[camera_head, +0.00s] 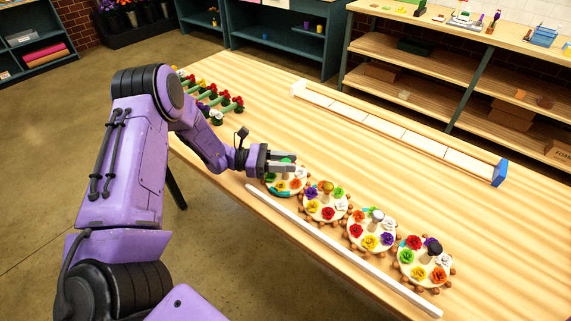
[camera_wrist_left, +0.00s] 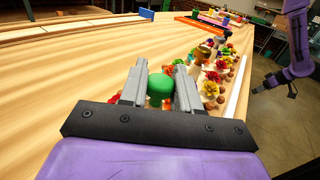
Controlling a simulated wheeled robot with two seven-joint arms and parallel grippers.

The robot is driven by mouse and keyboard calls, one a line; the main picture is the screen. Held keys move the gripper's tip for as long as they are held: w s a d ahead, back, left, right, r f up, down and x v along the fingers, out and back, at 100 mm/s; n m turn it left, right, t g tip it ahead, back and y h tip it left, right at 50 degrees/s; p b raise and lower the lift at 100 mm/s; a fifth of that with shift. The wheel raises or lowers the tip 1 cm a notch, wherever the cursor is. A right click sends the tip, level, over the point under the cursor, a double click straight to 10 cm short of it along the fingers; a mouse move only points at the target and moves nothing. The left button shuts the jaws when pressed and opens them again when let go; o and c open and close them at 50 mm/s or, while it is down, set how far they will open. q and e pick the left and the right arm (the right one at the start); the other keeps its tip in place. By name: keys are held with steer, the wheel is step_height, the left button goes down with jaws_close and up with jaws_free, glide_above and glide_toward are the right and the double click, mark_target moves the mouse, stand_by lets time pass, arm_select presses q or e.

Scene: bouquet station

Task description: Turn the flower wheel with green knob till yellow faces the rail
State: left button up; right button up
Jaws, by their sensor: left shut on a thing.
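The flower wheel with the green knob (camera_head: 298,189) is the leftmost of the row in the head view, partly covered by my gripper. Orange and red flowers show on it; I cannot make out a yellow one. My left gripper (camera_head: 292,162) is over this wheel, shut on the green knob, whose round top shows between the fingers in the left wrist view (camera_wrist_left: 160,86). The white rail (camera_head: 340,248) runs along the near side of the wheels. My right gripper (camera_wrist_left: 277,82) shows small at the right of the left wrist view; its jaws are unclear.
A long pale tray (camera_head: 400,133) lies at the back. Red-tipped green pieces (camera_head: 215,103) lie far left. The table between is clear.

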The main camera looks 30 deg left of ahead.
arm_select(q)
steer(key=m+g+h+b, duration=0.1)
steer(key=m+g, duration=0.1)
steer(key=g, duration=0.2)
steer(key=shift+w+m+h+b, duration=0.15)
steer(key=shift+m+h+b, duration=0.2)
steer(key=shift+m+h, duration=0.05)
steer(key=shift+r+m+g+b, duration=0.15)
steer(key=shift+m+g+b, duration=0.15)
steer(key=shift+m+g, duration=0.45)
steer(key=shift+r+g, duration=0.1)
steer(key=shift+g, duration=0.25)
steer(key=shift+h, duration=0.3)
steer(key=o, duration=1)
steer(key=shift+c, duration=0.2)
